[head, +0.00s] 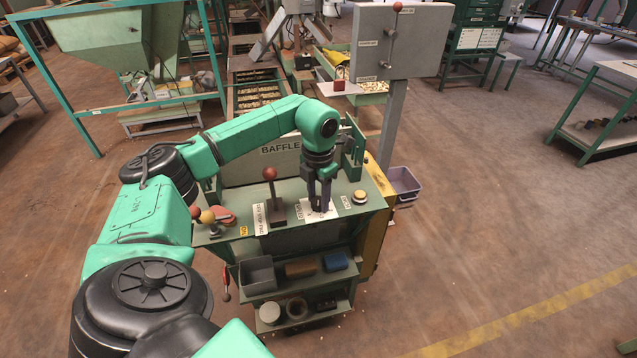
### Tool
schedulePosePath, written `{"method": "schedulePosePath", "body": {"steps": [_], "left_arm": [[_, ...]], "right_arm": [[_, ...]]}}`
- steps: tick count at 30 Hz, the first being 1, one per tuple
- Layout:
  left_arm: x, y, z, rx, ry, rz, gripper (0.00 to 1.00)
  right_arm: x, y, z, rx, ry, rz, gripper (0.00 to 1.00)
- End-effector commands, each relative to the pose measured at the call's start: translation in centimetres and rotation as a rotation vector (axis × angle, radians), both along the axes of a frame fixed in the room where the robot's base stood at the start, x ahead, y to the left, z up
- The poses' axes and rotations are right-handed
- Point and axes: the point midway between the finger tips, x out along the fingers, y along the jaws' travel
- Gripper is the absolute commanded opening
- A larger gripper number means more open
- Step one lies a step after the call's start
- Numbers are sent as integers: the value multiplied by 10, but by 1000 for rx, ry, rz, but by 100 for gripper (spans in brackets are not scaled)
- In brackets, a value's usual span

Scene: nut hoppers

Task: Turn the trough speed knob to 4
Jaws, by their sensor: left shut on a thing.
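My left gripper (319,206) points straight down at the green control bench (350,227), with its dark fingers over a white dial plate (307,215). It is shut on the knob at that plate. The fingers hide most of the knob, and the dial's numbers are too small to read, so I cannot tell its setting. My right gripper is not in view.
A red-balled lever (270,174) stands just left of my gripper, and a yellowish round button (360,196) sits to its right. Several coloured ball handles (207,216) are at the bench's left end. A shelf below holds a grey bin (258,275).

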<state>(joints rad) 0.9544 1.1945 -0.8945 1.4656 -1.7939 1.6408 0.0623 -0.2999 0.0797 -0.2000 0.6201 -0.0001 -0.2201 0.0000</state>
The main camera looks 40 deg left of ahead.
Motion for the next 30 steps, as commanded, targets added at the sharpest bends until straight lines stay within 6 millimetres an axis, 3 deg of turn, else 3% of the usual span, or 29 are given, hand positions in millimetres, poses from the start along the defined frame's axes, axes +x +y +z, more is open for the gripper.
{"method": "schedulePosePath", "body": {"steps": [18,30], "left_arm": [[2,0,2,0,-7,-551,0],[2,0,2,1,-8,-734,0]], "right_arm": [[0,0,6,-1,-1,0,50],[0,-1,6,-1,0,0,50]]}}
